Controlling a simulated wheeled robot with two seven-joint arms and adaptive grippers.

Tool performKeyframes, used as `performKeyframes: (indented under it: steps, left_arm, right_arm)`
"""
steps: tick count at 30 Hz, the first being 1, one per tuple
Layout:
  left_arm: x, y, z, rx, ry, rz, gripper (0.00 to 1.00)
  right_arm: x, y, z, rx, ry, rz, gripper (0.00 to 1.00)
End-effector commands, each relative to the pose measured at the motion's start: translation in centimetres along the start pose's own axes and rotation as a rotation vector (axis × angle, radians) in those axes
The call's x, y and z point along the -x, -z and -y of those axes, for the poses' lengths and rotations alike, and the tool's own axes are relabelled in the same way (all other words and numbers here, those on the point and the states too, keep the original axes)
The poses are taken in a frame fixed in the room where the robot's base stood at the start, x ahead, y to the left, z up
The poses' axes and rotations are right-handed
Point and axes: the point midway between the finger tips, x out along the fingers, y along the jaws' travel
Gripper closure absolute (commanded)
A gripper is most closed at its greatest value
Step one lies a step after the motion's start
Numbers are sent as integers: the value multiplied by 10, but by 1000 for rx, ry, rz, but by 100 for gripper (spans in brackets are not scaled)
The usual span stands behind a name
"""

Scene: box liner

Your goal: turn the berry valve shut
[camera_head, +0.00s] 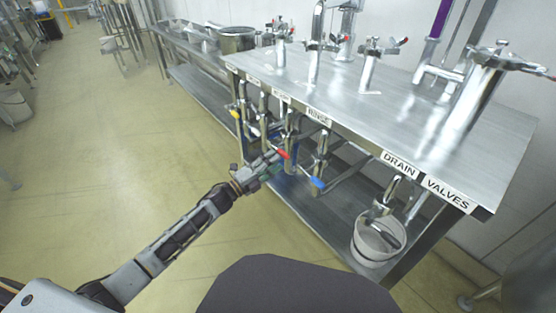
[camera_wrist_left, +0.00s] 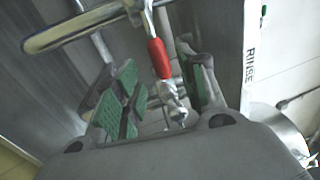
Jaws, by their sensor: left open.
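The red valve handle (camera_head: 283,154) sits on a metal pipe below the bench's front edge. A blue handle (camera_head: 317,183) is to its right and a yellow one (camera_head: 235,114) to its left. The small labels over the left pipes are too blurred to read, so I cannot tell which is the berry valve. My left gripper (camera_head: 272,160) is open beside the red handle. In the left wrist view the red handle (camera_wrist_left: 159,58) shows between the spread green-padded fingers of the gripper (camera_wrist_left: 163,72); I cannot tell whether they touch it. My right gripper is not in view.
The steel bench (camera_head: 400,112) has taps on top, a RINSE label (camera_head: 318,116) and a DRAIN label (camera_head: 399,165). A white bucket (camera_head: 368,250) stands on the lower shelf under a pipe. The floor (camera_head: 130,160) left of the bench is clear.

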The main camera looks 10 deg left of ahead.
Motion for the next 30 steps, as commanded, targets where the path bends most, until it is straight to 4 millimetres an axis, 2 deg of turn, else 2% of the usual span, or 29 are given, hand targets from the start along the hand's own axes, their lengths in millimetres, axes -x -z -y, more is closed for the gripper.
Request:
performKeyframes:
  steps: [18,30]
  left_arm:
    - [56,0,-1,0,-2,1,59]
    - [68,0,0,-1,-1,-1,59]
  right_arm:
    - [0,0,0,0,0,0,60]
    - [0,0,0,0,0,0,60]
